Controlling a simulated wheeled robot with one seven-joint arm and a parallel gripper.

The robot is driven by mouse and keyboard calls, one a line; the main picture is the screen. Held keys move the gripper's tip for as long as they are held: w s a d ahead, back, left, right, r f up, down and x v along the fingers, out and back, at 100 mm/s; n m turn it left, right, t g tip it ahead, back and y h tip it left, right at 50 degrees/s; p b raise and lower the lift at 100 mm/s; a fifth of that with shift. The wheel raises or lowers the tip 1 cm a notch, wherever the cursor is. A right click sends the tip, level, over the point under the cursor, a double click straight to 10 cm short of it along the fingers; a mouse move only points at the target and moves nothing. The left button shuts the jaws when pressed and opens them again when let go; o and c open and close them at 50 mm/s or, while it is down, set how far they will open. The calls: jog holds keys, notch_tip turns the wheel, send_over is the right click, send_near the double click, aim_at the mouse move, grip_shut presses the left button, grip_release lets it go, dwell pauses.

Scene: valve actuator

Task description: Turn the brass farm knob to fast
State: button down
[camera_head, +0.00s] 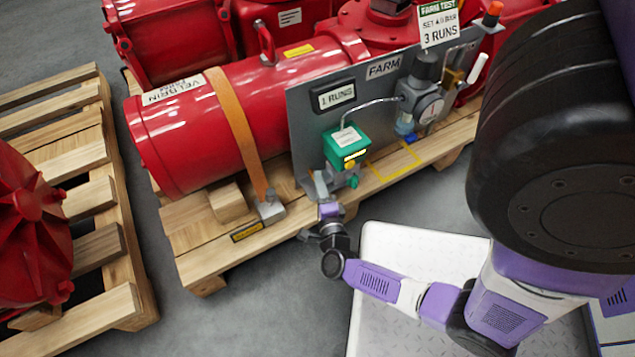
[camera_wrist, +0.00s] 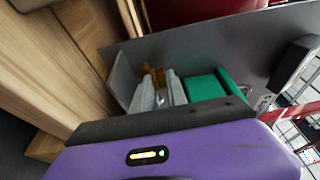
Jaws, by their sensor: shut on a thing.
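The grey panel marked FARM (camera_head: 310,130) stands upright in front of the red actuator. A green box (camera_head: 346,146) is mounted low on the panel and shows in the wrist view (camera_wrist: 210,88). My gripper (camera_head: 318,184) is at the panel's lower left corner, left of and below the green box. In the wrist view, my gripper (camera_wrist: 158,92) has its two grey fingers close together around a small brass-coloured part, the brass knob (camera_wrist: 153,75). Most of the knob is hidden by the fingers. In the head view the knob is not clear, and I cannot read its setting.
A counter on the panel (camera_head: 336,95) reads "1 RUNS". A sign (camera_head: 438,24) reads "FARM TEST, SET 4.0 BAR, 3 RUNS". A gauge (camera_head: 430,106) with a regulator is at the panel's right. The wooden pallet (camera_head: 205,245) lies below.

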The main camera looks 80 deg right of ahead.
jog(key=shift+s+d+r+n+t+y, duration=0.1)
jog(key=shift+r+n+t+y, duration=0.05)
jog(key=shift+n+t+y, duration=0.7)
jog(key=shift+s+d+r+n+t+y, duration=0.1)
jog(key=shift+n+t+y, duration=0.5)
jog(key=shift+t, duration=0.55)
jog(key=shift+s+d+r+n+t+y, duration=0.15)
jog(key=shift+n+t+y, duration=0.4)
jog(key=shift+n+t, duration=0.4)
jog(key=shift+t, duration=0.35)
jog(key=c, duration=1.4)
grip_release()
jog(key=shift+c, duration=0.2)
jog(key=shift+f, duration=0.15)
jog(key=shift+g, duration=0.4)
